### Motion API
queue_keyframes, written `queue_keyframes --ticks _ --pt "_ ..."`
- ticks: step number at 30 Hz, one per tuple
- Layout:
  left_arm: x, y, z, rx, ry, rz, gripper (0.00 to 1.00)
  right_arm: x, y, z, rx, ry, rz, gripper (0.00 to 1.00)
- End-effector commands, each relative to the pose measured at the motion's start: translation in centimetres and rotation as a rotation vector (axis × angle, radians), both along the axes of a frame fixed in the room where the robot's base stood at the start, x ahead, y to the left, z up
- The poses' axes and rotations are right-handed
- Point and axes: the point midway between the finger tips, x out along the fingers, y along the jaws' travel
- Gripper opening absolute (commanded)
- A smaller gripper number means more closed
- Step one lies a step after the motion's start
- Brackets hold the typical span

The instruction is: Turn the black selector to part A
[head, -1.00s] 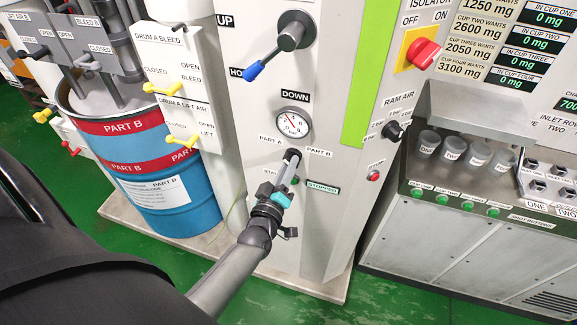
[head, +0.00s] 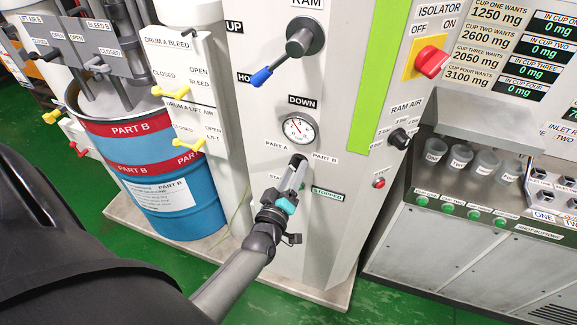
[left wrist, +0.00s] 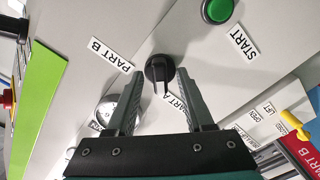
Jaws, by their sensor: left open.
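The black selector (left wrist: 159,69) is on the pale panel in the left wrist view, with its narrow grip towards the bottom of that picture. The PART A label (left wrist: 177,104) lies below right of it and the PART B label (left wrist: 111,56) to its left. In the head view the selector (head: 299,158) is mostly hidden by my fingers, below the pressure gauge (head: 298,130). My left gripper (head: 294,175) is open at the selector. In the left wrist view its fingertips (left wrist: 161,76) stand either side of the selector, with gaps visible. My right gripper is not in view.
A green start button (left wrist: 217,10) is near the selector. A blue-handled lever (head: 285,55) is above the gauge. The ram air knob (head: 399,138) and a red button (head: 379,183) are to the right. A blue Part B drum (head: 190,205) stands left.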

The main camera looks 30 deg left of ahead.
Motion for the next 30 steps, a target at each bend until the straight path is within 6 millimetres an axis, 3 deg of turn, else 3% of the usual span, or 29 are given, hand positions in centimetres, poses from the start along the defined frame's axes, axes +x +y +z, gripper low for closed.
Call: queue_keyframes --ticks 5,24,30 --pt "-1.7 -0.4 -0.1 -0.001 0.003 0.0 0.53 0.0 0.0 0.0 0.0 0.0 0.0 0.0" --pt "-12.5 -3.0 -0.1 -0.001 0.002 0.001 0.53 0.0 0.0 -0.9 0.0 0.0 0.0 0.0" --pt "-14.3 -3.5 0.0 -0.001 0.0 0.001 0.53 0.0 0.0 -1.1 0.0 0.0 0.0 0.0"
